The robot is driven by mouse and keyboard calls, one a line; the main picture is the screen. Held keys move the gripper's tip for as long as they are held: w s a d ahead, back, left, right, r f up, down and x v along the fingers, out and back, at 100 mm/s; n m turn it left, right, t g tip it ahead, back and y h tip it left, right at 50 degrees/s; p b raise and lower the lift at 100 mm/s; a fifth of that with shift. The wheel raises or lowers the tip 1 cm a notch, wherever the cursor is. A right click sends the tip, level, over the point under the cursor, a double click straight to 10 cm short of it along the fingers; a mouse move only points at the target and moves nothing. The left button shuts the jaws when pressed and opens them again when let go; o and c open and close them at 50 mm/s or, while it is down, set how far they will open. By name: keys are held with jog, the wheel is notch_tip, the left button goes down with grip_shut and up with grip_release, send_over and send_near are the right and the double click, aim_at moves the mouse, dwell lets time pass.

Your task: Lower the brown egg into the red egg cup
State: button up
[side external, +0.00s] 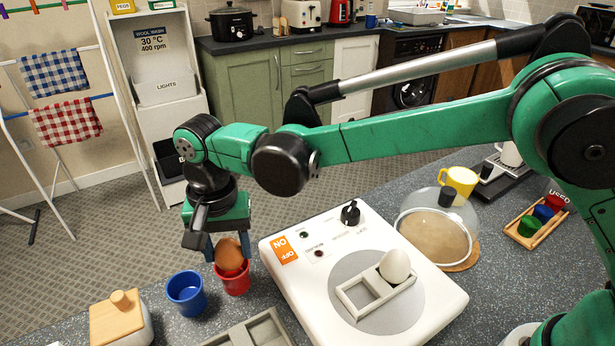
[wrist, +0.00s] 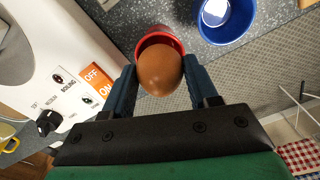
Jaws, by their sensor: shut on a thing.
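The brown egg (side external: 230,254) is between the fingers of my gripper (side external: 226,258), which is shut on it. The red egg cup (side external: 234,282) stands on the counter directly below, and the egg's lower part is at or inside its rim. In the wrist view the egg (wrist: 160,70) sits between the two blue fingers of my gripper (wrist: 160,80) and overlaps the red cup (wrist: 158,37), whose rim shows behind it. I cannot tell whether the egg touches the cup's inside.
A blue egg cup (side external: 186,294) stands just left of the red one. The white egg boiler (side external: 300,262) is close on the right, with a white egg (side external: 394,266) in its holder. A wooden-lidded pot (side external: 121,318) and a grey tray (side external: 262,334) are at the front.

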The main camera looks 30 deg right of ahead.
aim_at(227, 240)
jog(key=shift+f, duration=0.8)
dwell(0.4)
jog(key=o, duration=0.9)
jog(key=shift+r, duration=0.1)
notch_tip(227, 240, up, 5)
jog(key=shift+d+r, duration=0.1)
jog(key=d+r+n+t+y, duration=0.1)
jog(key=d+r+t, duration=0.1)
jog(key=d+r, duration=0.5)
jog(key=s+d+f+n+t, duration=0.1)
jog(key=s+d, duration=0.2)
jog(key=d, duration=0.3)
jog(key=s+d+f+n+t, duration=0.1)
jog(key=s+d+t, duration=0.1)
jog(key=d, duration=0.4)
jog(key=s+d+f+n+t+h, duration=0.1)
jog(key=s+d+t, duration=0.1)
jog(key=s+d, duration=0.2)
jog(key=shift+s+d+f+n, duration=0.1)
jog(key=shift+d+f+n, duration=0.05)
jog(key=shift+d, duration=0.45)
jog(key=shift+s+d+f+n, duration=0.1)
jog(key=shift+d+n, duration=0.05)
jog(key=shift+d, duration=0.4)
